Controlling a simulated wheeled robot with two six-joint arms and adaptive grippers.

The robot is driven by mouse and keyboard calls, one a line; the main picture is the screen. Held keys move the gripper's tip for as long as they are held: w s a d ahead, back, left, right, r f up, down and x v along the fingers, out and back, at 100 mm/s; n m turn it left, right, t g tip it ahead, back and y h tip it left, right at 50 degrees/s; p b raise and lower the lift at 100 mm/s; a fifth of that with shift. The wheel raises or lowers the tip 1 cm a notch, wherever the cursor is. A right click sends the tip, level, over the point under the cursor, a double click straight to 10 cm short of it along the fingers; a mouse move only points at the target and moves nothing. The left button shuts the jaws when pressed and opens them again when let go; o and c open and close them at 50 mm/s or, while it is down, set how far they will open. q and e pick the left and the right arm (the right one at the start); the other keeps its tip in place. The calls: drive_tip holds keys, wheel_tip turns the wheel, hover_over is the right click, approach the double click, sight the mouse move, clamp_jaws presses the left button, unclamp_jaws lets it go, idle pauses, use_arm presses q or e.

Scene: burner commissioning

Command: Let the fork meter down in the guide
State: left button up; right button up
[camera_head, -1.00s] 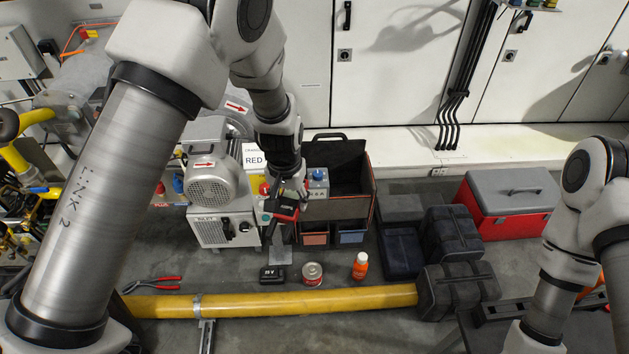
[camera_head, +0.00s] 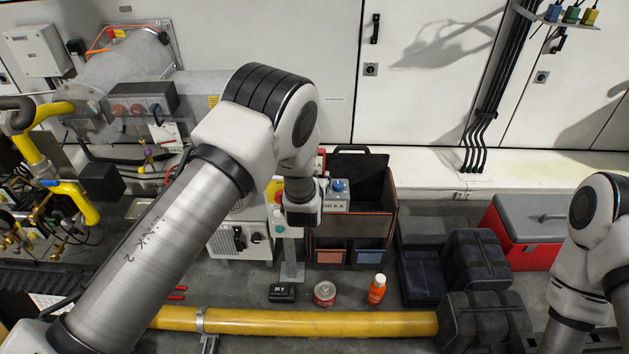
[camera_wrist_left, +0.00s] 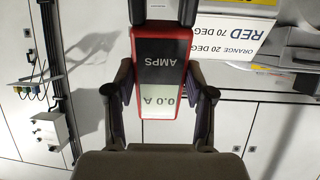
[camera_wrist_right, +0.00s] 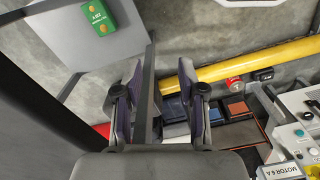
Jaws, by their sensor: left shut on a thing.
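The fork meter (camera_wrist_left: 162,60) has a red case and a face reading 0.0 A, AMPS. In the left wrist view it is upside down between the two fingers of my left gripper (camera_wrist_left: 160,85), which is shut on it.
A yellow pipe (camera_head: 330,324) crosses in front. An open tool bag (camera_head: 384,210) stands to the right, with dark cases (camera_head: 471,262) beyond it.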

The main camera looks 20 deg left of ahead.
use_arm(q)
drive_tip(key=w+t+b, duration=0.1)
drive_tip(key=w+f+t+y+b, duration=0.1)
drive_tip(key=t, duration=0.1)
drive_tip(key=shift+a+f+n, duration=0.1)
drive_tip(key=shift+a+n, duration=0.1)
drive_tip(key=shift+n, duration=0.2)
drive_tip(key=shift+r+t+y+b, duration=0.3)
drive_tip(key=shift+t+y+b, duration=0.2)
drive_tip(key=shift+y, duration=0.1)
drive_tip(key=shift+s+r, duration=0.15)
drive_tip(key=shift+r, duration=0.35)
drive_tip(key=shift+f, duration=0.25)
drive_tip(key=shift+w+a, duration=0.1)
drive_tip(key=shift+w, duration=0.2)
drive_tip(key=b+x, duration=0.5)
drive_tip(key=x, duration=0.2)
drive_tip(key=shift+w, duration=0.2)
use_arm(e)
wheel_tip(320, 180, down, 10)
drive_tip(key=shift+r, duration=0.1)
